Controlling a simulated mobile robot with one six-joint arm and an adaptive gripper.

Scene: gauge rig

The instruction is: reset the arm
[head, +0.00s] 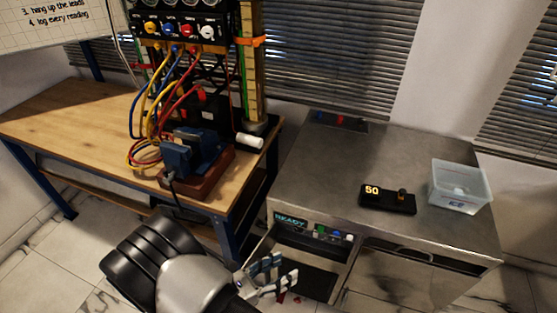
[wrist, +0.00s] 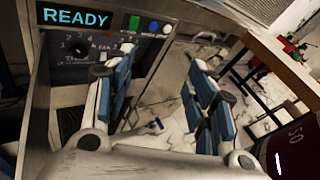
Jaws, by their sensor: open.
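My gripper (head: 266,277) is at the bottom middle of the head view, in front of the metal cabinet (head: 330,180). Its blue-padded fingers are apart with nothing between them. In the wrist view my gripper (wrist: 160,100) points toward the floor area beside a control panel, and its fingers are spread. The READY display also shows in the head view (head: 290,221).
A wooden bench (head: 60,125) on the left carries a rig with cables and a blue vise-like device (head: 190,152). On the cabinet stand a black unit reading 50 (head: 387,199) and a clear bin (head: 460,187).

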